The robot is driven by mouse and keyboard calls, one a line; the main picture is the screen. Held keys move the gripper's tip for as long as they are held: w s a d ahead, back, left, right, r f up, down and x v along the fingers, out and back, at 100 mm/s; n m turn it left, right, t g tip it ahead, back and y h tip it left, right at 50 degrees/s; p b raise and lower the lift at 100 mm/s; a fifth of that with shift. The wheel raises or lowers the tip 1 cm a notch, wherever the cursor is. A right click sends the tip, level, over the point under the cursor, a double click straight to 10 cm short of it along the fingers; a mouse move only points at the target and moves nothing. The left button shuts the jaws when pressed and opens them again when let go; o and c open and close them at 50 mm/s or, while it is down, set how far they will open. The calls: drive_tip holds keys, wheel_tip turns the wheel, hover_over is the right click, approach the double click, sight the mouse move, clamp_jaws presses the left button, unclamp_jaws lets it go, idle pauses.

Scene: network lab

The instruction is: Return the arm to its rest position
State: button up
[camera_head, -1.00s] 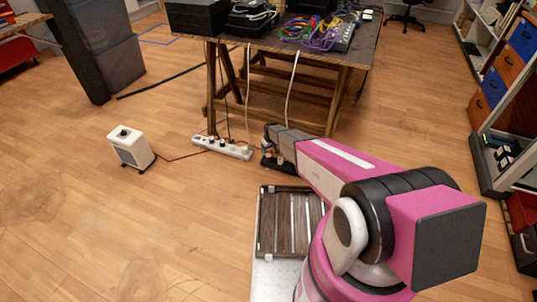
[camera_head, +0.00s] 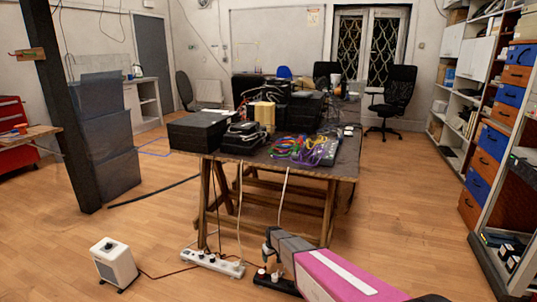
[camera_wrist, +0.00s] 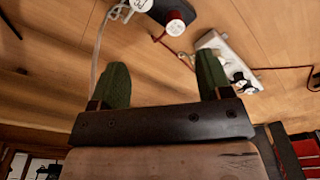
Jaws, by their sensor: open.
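My magenta arm (camera_head: 345,277) reaches forward from the bottom right of the head view. My gripper (camera_head: 268,244) is at its far end, in front of the wooden table and low in the picture, close to a black power strip (camera_head: 278,284). In the wrist view, the two green fingers of my gripper (camera_wrist: 163,78) stand wide apart with nothing between them. Beyond the fingertips are the black power strip with a red plug (camera_wrist: 177,25) and a white power strip (camera_wrist: 228,62).
The wooden table (camera_head: 345,160) carries black boxes (camera_head: 198,131) and coloured cables (camera_head: 296,148). A white heater (camera_head: 114,264) stands on the floor at left. Shelves (camera_head: 500,170) line the right side. Floor between the arm and the shelves is clear.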

drive_tip(key=s+d+r+m, duration=0.2)
drive_tip(key=s+d+r, duration=0.4)
drive_tip(key=s+r, duration=0.3)
drive_tip(key=s+d+r+m, duration=0.2)
drive_tip(key=s+d+r, duration=0.4)
drive_tip(key=s+r, duration=0.4)
drive_tip(key=s+d+r+m+g, duration=0.1)
drive_tip(key=s+d+r, duration=0.4)
drive_tip(key=s+r, duration=0.5)
drive_tip(key=shift+d+r+m+h, duration=0.3)
drive_tip(key=shift+d+r+m, duration=0.15)
drive_tip(key=shift+r, duration=0.5)
